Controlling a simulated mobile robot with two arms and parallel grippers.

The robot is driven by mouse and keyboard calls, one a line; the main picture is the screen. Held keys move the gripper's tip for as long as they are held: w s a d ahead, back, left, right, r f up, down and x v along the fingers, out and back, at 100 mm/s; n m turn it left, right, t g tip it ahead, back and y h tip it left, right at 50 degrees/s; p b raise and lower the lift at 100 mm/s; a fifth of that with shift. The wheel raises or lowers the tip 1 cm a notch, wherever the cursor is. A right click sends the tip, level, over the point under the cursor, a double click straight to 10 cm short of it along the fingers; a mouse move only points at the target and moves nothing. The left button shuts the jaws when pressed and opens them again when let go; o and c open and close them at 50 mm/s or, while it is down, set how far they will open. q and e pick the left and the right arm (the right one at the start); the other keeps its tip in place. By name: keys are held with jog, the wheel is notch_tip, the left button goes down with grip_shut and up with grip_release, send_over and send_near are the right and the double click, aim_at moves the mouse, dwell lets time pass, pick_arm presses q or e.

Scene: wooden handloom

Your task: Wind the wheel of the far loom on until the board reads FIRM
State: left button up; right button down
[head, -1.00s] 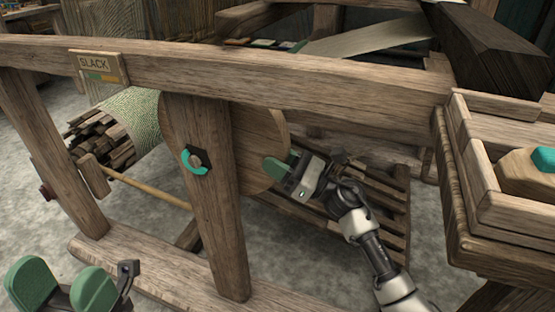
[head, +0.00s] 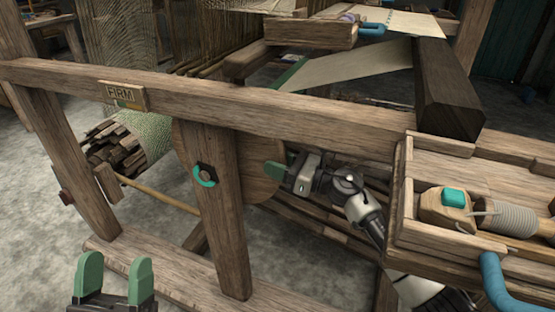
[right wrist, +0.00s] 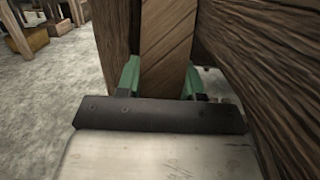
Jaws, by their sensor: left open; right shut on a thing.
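The board (head: 122,95) on the loom's upper rail reads FIRM in the head view. The wooden wheel (head: 259,164) stands behind an upright post, which hides its middle. My right gripper (head: 277,170) is at the wheel's right edge. In the right wrist view its green fingers (right wrist: 160,78) are shut on a wooden piece (right wrist: 167,45) between them, at the wheel. The roll of pale cloth (head: 150,132) lies left of the wheel, with wooden slats around its end. My left gripper (head: 116,280) is open and empty at the lower left, apart from the loom.
A teal and black round fitting (head: 204,175) sits on the post (head: 217,210). A wooden tray (head: 405,215) at the right holds a block with a teal top (head: 454,197) and a wound spool (head: 510,219).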

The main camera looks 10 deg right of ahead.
jog(key=c, duration=0.7)
grip_release()
